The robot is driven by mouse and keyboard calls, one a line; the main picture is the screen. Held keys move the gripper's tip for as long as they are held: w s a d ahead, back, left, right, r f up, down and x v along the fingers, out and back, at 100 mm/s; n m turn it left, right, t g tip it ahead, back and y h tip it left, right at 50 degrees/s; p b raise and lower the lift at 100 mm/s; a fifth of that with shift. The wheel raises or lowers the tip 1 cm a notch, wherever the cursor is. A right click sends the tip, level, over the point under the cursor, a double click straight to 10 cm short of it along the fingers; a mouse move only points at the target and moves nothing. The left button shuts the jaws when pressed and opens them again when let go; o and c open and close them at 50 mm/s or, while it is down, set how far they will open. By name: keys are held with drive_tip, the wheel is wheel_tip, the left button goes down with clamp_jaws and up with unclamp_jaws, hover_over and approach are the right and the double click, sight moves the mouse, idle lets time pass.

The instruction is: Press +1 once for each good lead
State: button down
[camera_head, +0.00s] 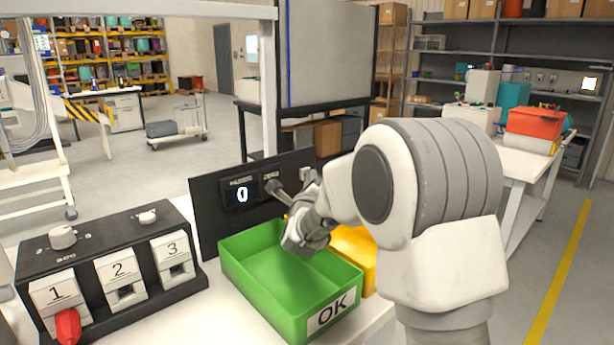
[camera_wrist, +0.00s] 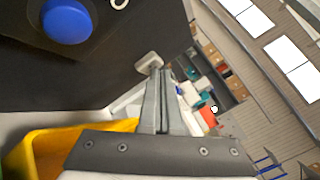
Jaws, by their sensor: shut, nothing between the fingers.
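A black counter panel (camera_head: 212,215) stands behind the bins, and its display (camera_head: 241,192) reads 0. A round blue button (camera_wrist: 66,20) sits on a dark surface at upper left in the wrist view; I cannot read a label on it. My gripper (camera_head: 277,187) is shut and empty, its fingertips close in front of the panel, right of the display. In the wrist view its fingers (camera_wrist: 163,75) are together, below and right of the button. The black test box (camera_head: 110,250) has slots marked 1, 2 and 3. A red plug (camera_head: 68,326) is in slot 1.
A green bin (camera_head: 240,270) marked OK stands below my gripper and looks empty. A yellow bin (camera_head: 355,250) is beside it, partly hidden by my arm; it also shows in the wrist view (camera_wrist: 60,140). A white table (camera_head: 530,165) with boxes is at right.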

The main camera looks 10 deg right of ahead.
drive_tip(key=shift+w+a, duration=0.1)
drive_tip(key=shift+w, duration=0.05)
idle(0.5)
drive_tip(key=shift+s+d+b, duration=0.45)
drive_tip(key=shift+s+b, duration=0.25)
drive_tip(key=shift+b, duration=0.25)
drive_tip(key=shift+d, duration=0.1)
drive_tip(key=s+d+b, duration=0.1)
drive_tip(key=s+b, duration=0.1)
drive_tip(key=s+d+b, duration=0.1)
drive_tip(key=s, duration=0.1)
drive_tip(key=shift+s+d+b, duration=0.1)
drive_tip(key=shift+d+b, duration=0.2)
drive_tip(key=shift+b, duration=0.05)
